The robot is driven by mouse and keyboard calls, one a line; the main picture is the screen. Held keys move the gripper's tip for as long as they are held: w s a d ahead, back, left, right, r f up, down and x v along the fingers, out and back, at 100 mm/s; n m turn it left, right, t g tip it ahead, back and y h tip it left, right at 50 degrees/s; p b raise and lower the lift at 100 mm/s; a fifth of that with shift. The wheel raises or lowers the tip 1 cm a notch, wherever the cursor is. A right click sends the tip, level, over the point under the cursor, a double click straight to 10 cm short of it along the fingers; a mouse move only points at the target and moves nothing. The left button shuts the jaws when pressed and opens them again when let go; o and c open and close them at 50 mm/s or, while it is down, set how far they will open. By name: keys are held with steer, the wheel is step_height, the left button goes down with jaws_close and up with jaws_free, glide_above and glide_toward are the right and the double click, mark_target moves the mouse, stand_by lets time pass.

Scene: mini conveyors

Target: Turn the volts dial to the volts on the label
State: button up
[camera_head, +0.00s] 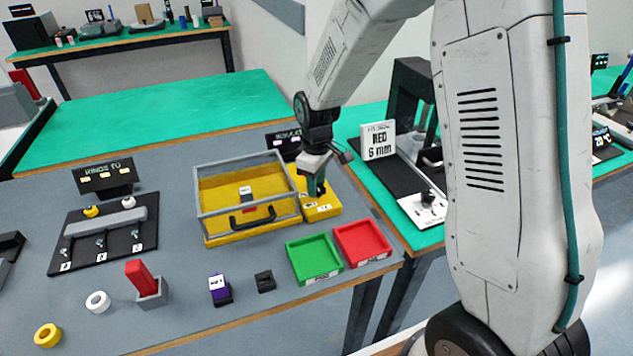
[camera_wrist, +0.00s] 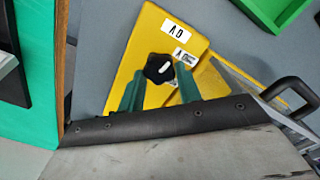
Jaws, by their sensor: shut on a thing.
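A yellow panel (camera_head: 332,208) stands to the right of a clear-sided yellow case (camera_head: 228,232) with a black handle. In the wrist view the panel (camera_wrist: 145,50) carries a black knob-like dial (camera_wrist: 158,67) with a white mark. A white label (camera_wrist: 178,27) reading about "A 0" and a smaller label (camera_wrist: 183,57) lie beside it; the smaller one is too small to read. My gripper (camera_head: 317,188) reaches down to the panel. In the wrist view its green fingers (camera_wrist: 160,80) are on either side of the dial, shut on it. The dial is hidden in the head view.
A dark display (camera_head: 284,141) stands behind the case, partly hidden by my arm. Green (camera_head: 314,275) and red (camera_head: 362,260) trays lie in front of the panel. Small parts lie along the front edge. A "RED 6 mm" sign (camera_head: 379,141) stands on the table at right.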

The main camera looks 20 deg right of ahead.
mark_target(318, 186)
steer(key=m, duration=0.4)
steer(key=shift+d+m, duration=0.1)
steer(key=shift+m, duration=0.2)
steer(key=m, duration=0.4)
steer(key=shift+w+m, duration=0.1)
steer(key=shift+m, duration=0.2)
steer(key=shift+d, duration=0.1)
steer(key=o, duration=1)
step_height(318, 186, up, 8)
steer(key=shift+f, duration=0.1)
